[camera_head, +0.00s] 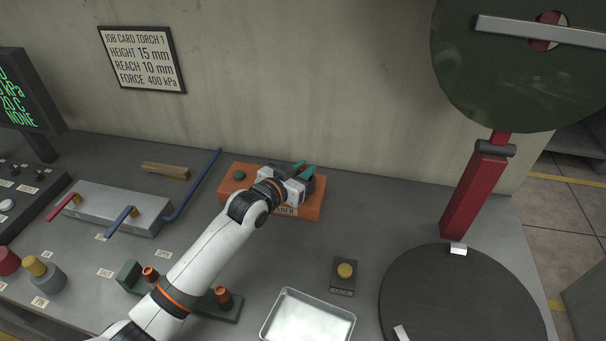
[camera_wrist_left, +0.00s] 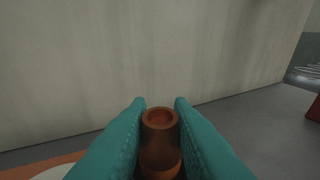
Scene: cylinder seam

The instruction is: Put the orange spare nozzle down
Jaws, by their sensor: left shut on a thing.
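The orange spare nozzle (camera_wrist_left: 160,150) shows in the left wrist view as a copper-orange hollow tube. It stands between the two teal fingers of my left gripper (camera_wrist_left: 160,104), which are shut on it. In the head view my left gripper (camera_head: 304,170) is over the right part of an orange block (camera_head: 235,187) at the back of the bench. The held nozzle is hidden there behind the gripper. I cannot tell whether it touches the block. My right gripper is not in view.
A dark green rack (camera_head: 130,274) holds two copper-orange nozzles, the left (camera_head: 150,273) and right (camera_head: 223,298), below my arm. A metal tray (camera_head: 309,318), yellow button (camera_head: 345,270) and dark round table (camera_head: 455,300) lie at front right. A red post (camera_head: 475,190) stands behind.

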